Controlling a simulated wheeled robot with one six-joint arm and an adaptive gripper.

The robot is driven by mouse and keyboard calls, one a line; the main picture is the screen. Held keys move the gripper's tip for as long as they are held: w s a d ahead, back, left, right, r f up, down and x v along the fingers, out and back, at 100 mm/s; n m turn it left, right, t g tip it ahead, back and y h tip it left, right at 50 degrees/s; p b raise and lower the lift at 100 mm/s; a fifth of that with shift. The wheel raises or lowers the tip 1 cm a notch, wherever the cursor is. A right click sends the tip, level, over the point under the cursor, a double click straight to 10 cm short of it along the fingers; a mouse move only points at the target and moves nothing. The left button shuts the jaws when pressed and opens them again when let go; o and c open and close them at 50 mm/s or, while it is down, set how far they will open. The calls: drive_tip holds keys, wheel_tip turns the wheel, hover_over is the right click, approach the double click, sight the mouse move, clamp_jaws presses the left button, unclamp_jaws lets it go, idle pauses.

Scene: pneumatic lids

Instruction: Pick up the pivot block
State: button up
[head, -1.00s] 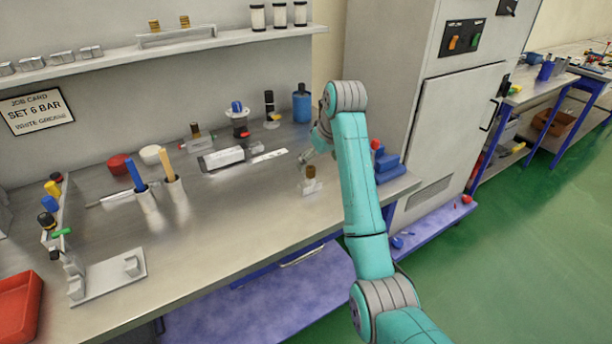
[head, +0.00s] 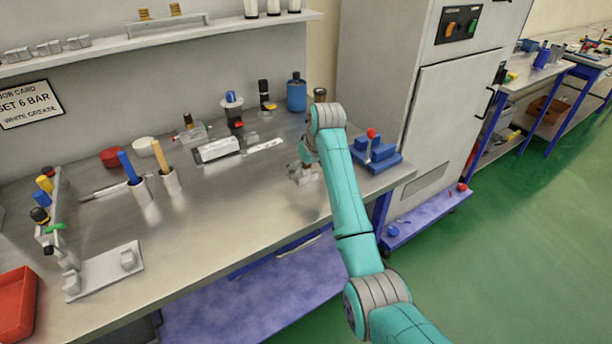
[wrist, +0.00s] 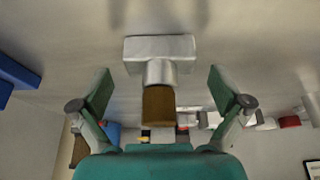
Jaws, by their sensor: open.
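What looks like the pivot block, a grey metal block (wrist: 160,48) with a round neck and a brown tip, sits on the bench in the wrist view. My gripper (wrist: 163,92) is open, with one finger on each side of the neck and brown tip. I see gaps between the fingers and the part. In the head view my gripper (head: 303,166) is over the front right part of the bench, low at the block, and it hides much of the block there.
A blue fixture (head: 376,154) with a red knob stands right of my gripper. A blue bottle (head: 296,94) and dark-capped items stand behind. The bench's front middle is clear.

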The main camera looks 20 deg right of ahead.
drive_tip(key=shift+w+f, duration=0.1)
drive_tip(key=shift+f, duration=0.25)
drive_tip(key=c, duration=1.3)
drive_tip(key=shift+r, duration=0.1)
